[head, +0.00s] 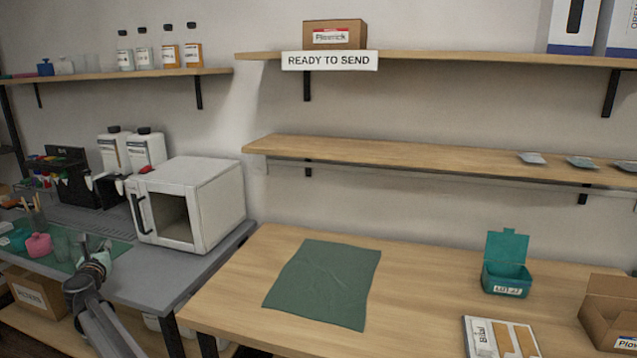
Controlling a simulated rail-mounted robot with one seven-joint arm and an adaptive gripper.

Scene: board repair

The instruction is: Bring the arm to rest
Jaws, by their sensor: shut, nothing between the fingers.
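My arm (105,325) reaches up from the bottom left of the head view. My gripper (98,246) is at its far end, in front of the grey bench (165,280) and its dark green mat (118,249). The gripper is small in the picture; its fingers are shut and I see nothing held. Its fingertips appear near the mat, but I cannot tell the height above it.
A white oven-like box (215,205) stands right of the gripper. White bottles (146,152) and a pink item (38,246) are nearby. The wooden table (420,290) holds a green cloth (325,283), an open teal box (507,275) and a carton (610,310); its middle is clear.

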